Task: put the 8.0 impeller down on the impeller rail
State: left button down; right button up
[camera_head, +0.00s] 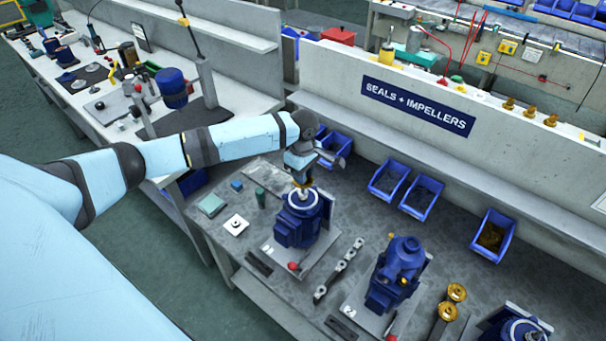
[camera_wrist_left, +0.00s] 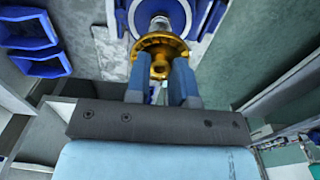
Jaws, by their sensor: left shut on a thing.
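My left gripper (camera_head: 302,168) is shut on a brass-coloured impeller (camera_wrist_left: 160,50), with one finger on each side of it in the left wrist view (camera_wrist_left: 161,88). Its size marking cannot be read. The impeller is directly above the blue pump (camera_head: 296,228) at the left of the bench, in line with its pale shaft; I cannot tell whether they touch. Two brass impellers (camera_head: 456,292) stand in a row at the lower right, apparently on the impeller rail, which is mostly hidden beneath them. My right gripper is not in view.
A second blue pump (camera_head: 399,268) stands mid-bench, and another is cut off at the lower right. A narrow rack of grey parts (camera_head: 338,271) lies between the first two pumps. Blue bins (camera_head: 421,198) line the back, under the SEALS + IMPELLERS sign (camera_head: 417,107).

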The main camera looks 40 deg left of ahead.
pick_arm(q)
jog(key=shift+r, duration=2.8)
